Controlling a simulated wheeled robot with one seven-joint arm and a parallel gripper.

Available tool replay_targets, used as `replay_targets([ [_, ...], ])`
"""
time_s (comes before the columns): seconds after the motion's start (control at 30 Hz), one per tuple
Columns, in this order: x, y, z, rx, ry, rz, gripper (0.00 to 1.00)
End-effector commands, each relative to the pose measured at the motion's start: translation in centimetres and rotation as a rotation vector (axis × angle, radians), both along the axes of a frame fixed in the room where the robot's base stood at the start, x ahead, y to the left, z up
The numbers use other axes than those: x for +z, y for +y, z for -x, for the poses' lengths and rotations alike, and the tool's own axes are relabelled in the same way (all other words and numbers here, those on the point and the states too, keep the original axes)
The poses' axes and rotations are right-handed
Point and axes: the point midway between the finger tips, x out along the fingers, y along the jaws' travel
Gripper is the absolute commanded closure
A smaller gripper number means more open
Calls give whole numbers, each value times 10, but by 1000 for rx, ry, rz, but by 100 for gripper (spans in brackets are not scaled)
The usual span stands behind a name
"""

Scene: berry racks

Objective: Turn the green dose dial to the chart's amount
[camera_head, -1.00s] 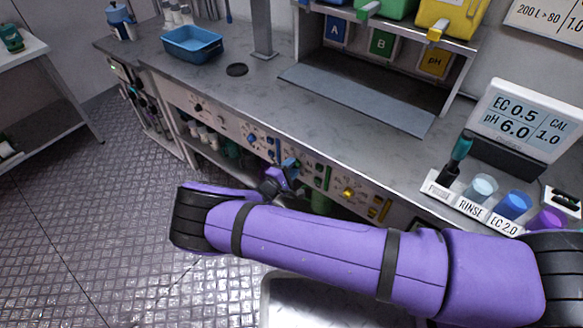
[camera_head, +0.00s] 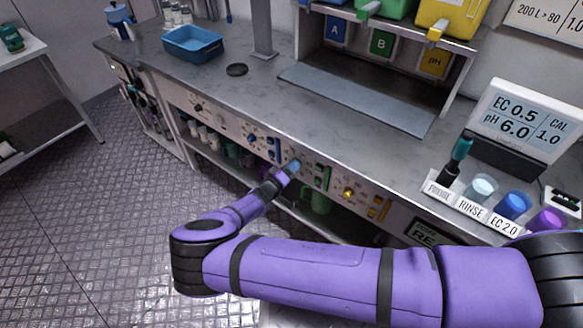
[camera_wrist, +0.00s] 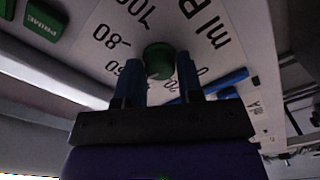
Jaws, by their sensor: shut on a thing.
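The green dose dial (camera_wrist: 158,58) sits on a white panel (camera_wrist: 215,45) marked "ml B", with a printed scale that includes 20, 60, 80 and 100. My gripper (camera_wrist: 159,75) has its two blue fingers on either side of the dial, shut on it. The dial's pointer is not clear, so its setting cannot be read. In the head view my gripper (camera_head: 292,166) is at the cabinet's front panel and hides the green dial. The chart (camera_head: 548,22) on the wall at top right is cut off; "200 L", "80" and "1.0" show.
Green buttons (camera_wrist: 42,22), one marked "PRIME", lie left of the dial in the wrist view. A blue dial (camera_head: 252,140) and a yellow dial (camera_head: 348,193) flank the gripper along the panel. The counter (camera_head: 230,95) overhangs above; cups stand at right.

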Motion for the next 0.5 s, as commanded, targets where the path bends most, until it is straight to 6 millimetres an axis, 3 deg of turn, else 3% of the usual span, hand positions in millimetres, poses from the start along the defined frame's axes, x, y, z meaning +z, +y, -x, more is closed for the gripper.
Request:
replay_targets([
  [0.5,-1,0,0,0,-136,-178,90],
])
